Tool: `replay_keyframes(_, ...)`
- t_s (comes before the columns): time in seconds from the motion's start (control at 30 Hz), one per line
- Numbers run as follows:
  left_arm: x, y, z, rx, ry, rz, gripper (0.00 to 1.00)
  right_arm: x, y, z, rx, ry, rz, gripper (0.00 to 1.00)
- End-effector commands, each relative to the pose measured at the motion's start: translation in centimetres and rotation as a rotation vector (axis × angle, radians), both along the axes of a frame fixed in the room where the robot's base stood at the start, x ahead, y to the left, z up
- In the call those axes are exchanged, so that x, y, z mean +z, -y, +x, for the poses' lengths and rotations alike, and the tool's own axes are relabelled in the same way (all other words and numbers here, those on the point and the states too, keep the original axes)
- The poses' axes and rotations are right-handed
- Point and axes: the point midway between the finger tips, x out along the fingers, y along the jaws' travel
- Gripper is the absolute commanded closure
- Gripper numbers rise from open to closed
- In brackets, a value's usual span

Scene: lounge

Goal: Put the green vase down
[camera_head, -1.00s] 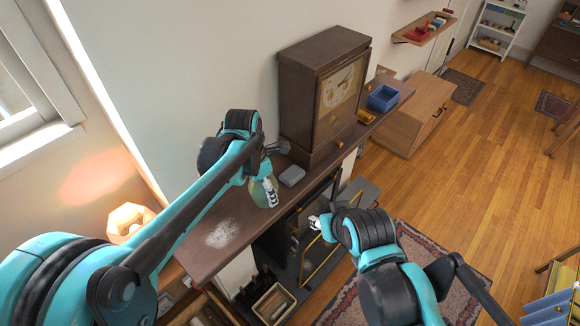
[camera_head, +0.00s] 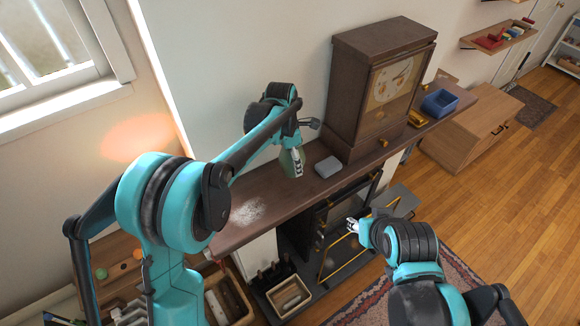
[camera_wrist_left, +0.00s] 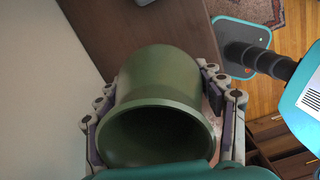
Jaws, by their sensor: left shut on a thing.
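The green vase (camera_wrist_left: 160,85) fills the middle of the left wrist view, its open mouth towards the camera, with a gripper finger on each side. In the head view the vase (camera_head: 286,160) shows partly behind my left gripper (camera_head: 297,163), at the dark wooden mantel shelf (camera_head: 262,188). My left gripper is shut on the vase. I cannot tell whether the vase's base touches the shelf. My right gripper (camera_head: 352,225) is in front of the fireplace, lower than the shelf; its fingers are too small to judge.
A grey block (camera_head: 328,167) lies on the shelf just right of the vase. A tall brown clock (camera_head: 375,90) stands behind it, and a blue box (camera_head: 440,103) sits further right. A whitish powdery patch (camera_head: 247,212) marks the shelf's left part, otherwise bare.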

Motion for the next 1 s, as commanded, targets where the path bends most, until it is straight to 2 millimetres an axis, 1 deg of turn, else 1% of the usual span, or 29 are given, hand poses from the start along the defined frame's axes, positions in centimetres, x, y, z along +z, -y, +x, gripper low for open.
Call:
replay_keyframes(0.03,-0.3,-0.5,0.3,0.001,0.000,0.000,0.77,0.1,0.0,0.0,0.000,0.000,0.000,0.60)
replay_keyframes(0.17,-0.9,-0.9,0.6,-0.001,0.000,0.000,0.77,0.1,0.0,0.0,0.000,0.000,0.000,0.60)
replay_keyframes(0.3,-2.8,-0.9,0.6,-0.001,0.000,-0.001,0.77,0.2,0.0,0.0,0.000,0.000,0.000,0.60)
replay_keyframes(0.43,-4.4,-0.9,0.6,-0.001,0.000,-0.001,0.77,0.3,0.0,0.0,0.000,0.000,0.000,0.60)
replay_keyframes(0.53,-4.7,-0.9,0.6,-0.001,0.000,-0.001,0.77,0.3,0.0,0.0,0.000,0.000,0.000,0.60)
replay_keyframes(0.73,-4.7,-0.9,0.6,-0.001,0.000,-0.001,0.77,0.3,0.0,0.0,0.000,0.000,0.000,0.60)
replay_keyframes(0.87,-5.1,-0.9,0.6,-0.001,0.000,-0.001,0.77,-0.1,0.0,0.0,0.000,0.000,0.000,0.60)
replay_keyframes(0.9,-5.0,-0.9,0.6,-0.001,0.000,0.000,0.21,0.0,0.0,0.0,0.000,0.000,0.000,0.60)
replay_keyframes(0.93,-5.0,-0.9,0.6,-0.001,0.000,0.000,0.13,0.0,0.0,0.0,0.000,0.000,0.000,0.60)
replay_keyframes(0.97,-5.0,-0.9,0.6,-0.001,0.000,-0.001,0.11,0.0,0.0,0.0,0.000,0.000,0.000,0.60)
replay_keyframes(1.0,-5.0,-0.9,0.6,-0.001,0.000,-0.001,0.11,0.0,0.0,0.0,0.000,0.000,0.000,0.60)
